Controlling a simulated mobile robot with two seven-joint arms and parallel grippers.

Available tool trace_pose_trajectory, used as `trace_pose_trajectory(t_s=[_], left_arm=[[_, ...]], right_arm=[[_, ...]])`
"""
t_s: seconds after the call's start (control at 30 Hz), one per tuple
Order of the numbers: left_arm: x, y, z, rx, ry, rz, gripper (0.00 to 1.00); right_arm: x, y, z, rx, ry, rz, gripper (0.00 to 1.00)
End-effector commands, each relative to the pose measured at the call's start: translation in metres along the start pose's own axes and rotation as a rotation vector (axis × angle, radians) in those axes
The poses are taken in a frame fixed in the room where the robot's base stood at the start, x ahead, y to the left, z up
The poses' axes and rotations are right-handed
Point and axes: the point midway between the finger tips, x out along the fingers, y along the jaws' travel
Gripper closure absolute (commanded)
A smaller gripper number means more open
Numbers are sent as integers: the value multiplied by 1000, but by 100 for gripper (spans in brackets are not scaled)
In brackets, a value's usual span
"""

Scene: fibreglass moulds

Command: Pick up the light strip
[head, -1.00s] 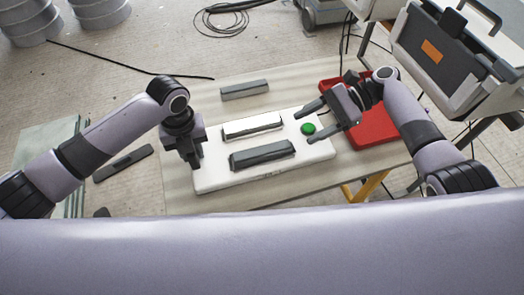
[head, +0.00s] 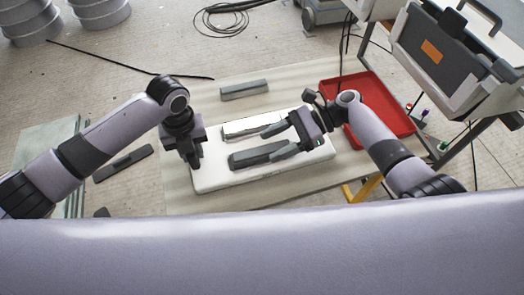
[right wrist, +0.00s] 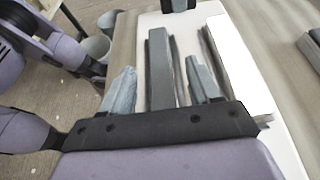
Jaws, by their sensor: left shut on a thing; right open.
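The light strip (head: 242,128), a long bar with a white top, lies on the back part of a white board (head: 215,180). A dark grey strip (head: 245,158) lies in front of it. My right gripper (head: 268,145) is open above the board, coming from the right. In the right wrist view its fingers (right wrist: 158,68) stand on either side of the dark grey strip (right wrist: 160,60), and the light strip (right wrist: 238,65) is outside them to the right. My left gripper (head: 194,164) is shut on the board's left edge.
A grey bar (head: 244,90) lies on the table behind the board. A red tray (head: 388,110) is at the table's right. A dark bar (head: 123,164) lies left of the table. The table's front left is clear.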

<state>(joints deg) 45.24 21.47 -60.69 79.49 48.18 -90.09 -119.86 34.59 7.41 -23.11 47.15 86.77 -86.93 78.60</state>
Motion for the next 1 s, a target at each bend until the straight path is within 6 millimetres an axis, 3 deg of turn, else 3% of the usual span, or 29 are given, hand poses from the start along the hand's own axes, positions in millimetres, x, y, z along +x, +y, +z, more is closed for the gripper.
trace_pose_trajectory(t_s=[0.13, 0.4, 0.43, 0.6, 1.0], left_arm=[[-1, 0, 0, 0, -2, -1, 100], [-1, 0, 0, 0, -2, -1, 100], [-1, 0, 0, 0, -2, -1, 100], [-1, 0, 0, 0, -2, -1, 100], [-1, 0, 0, 0, -2, -1, 100]], right_arm=[[19, 0, 0, 0, -1, 1, 38], [23, 0, 0, 1, 0, -1, 38], [23, 0, 0, 1, 0, -1, 42], [22, 0, 0, 0, 0, -1, 97], [20, 0, 5, -2, -1, -1, 97]])
